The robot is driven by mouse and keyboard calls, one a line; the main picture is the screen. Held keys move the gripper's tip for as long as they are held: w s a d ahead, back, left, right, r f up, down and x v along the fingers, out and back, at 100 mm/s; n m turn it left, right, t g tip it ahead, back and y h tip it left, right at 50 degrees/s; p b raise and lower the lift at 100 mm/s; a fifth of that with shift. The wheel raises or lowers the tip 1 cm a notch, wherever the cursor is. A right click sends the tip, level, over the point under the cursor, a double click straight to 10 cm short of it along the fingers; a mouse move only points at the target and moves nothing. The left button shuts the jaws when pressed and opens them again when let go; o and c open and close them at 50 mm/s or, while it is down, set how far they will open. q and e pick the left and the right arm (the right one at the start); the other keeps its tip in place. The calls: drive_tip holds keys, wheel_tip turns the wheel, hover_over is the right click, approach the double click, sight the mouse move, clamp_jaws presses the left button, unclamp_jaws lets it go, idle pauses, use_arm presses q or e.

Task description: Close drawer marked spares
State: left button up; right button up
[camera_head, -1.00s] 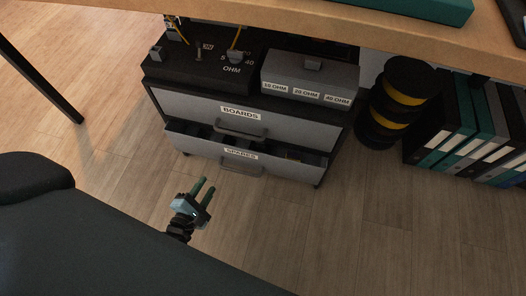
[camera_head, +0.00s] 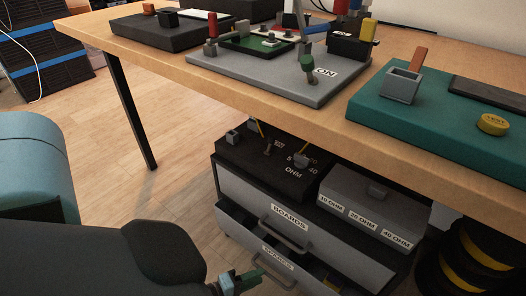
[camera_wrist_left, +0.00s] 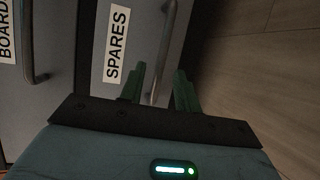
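The grey drawer marked SPARES (camera_head: 262,257) is the lower drawer of the cabinet under the table. It stands partly open, with its dark inside showing. Its bar handle (camera_head: 279,273) is below the label. In the left wrist view the SPARES label (camera_wrist_left: 117,44) and the handle (camera_wrist_left: 166,45) show close up. My left gripper (camera_head: 252,278) is in front of the drawer, near the handle. In the wrist view its two green fingers (camera_wrist_left: 161,82) are apart, with the handle's end showing between them; contact is unclear. My right gripper is out of view.
The BOARDS drawer (camera_head: 330,235) above looks shut. The table (camera_head: 150,46) overhangs the cabinet and bears a grey panel (camera_head: 227,75) and a teal box (camera_head: 430,125). Yellow and black spools (camera_head: 478,262) stand right of the cabinet.

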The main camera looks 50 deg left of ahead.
use_arm(q)
drive_tip(key=shift+b+x, duration=0.3)
drive_tip(key=shift+x, duration=1)
drive_tip(key=shift+c, duration=0.4)
clamp_jaws()
